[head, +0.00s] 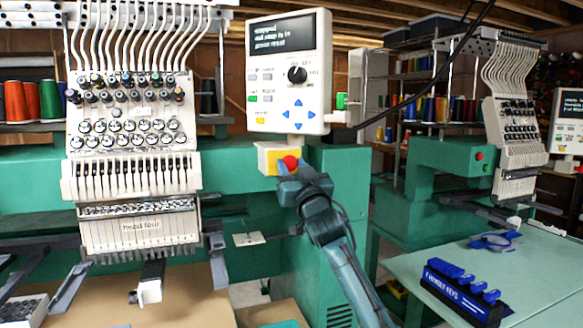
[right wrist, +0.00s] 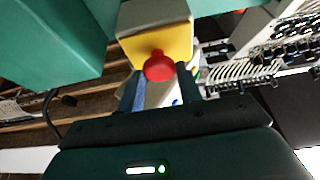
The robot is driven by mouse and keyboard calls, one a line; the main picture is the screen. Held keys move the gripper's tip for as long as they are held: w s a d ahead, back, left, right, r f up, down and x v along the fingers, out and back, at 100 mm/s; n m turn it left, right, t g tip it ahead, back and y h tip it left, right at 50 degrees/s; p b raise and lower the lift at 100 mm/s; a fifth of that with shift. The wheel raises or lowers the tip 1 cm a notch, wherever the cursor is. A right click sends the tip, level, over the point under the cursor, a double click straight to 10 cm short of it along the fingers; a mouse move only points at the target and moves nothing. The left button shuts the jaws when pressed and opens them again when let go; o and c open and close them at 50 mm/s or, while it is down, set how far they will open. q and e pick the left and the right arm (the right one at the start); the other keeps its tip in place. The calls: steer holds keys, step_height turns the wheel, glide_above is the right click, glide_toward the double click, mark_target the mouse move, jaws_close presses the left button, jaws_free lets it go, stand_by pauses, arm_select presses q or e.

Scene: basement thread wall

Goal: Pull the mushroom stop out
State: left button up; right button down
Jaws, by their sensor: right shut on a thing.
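The red mushroom stop (head: 290,162) sits on a yellow and white box (head: 268,158) under the control panel in the head view. In the right wrist view the red knob (right wrist: 159,66) stands out from the yellow face of the box (right wrist: 154,20). My right gripper (head: 292,172) is at the knob; in the right wrist view its two fingers (right wrist: 160,84) stand on either side of the red knob, shut on it. Part of the knob is hidden by the gripper in the head view. My left gripper is not in view.
The control panel (head: 288,75) with screen and buttons hangs just above the stop box. The embroidery head (head: 130,140) stands to the left. The green machine column (head: 345,200) is close beside my right arm.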

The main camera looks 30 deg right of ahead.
steer(key=c, duration=1.3)
jaws_free()
steer(key=shift+f, duration=0.15)
steer(key=shift+c, duration=0.2)
steer(key=o, duration=0.3)
steer(key=shift+s, duration=0.2)
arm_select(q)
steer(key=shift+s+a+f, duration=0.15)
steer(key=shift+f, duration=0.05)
arm_select(e)
steer(key=shift+o, duration=0.5)
steer(key=shift+w, duration=0.1)
steer(key=shift+s+a+f, duration=0.1)
steer(key=shift+s, duration=0.3)
arm_select(q)
steer(key=b, duration=0.1)
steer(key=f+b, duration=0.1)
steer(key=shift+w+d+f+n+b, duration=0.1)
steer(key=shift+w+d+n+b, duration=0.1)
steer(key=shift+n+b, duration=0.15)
arm_select(e)
steer(key=v, duration=1.2)
steer(key=shift+s, duration=0.15)
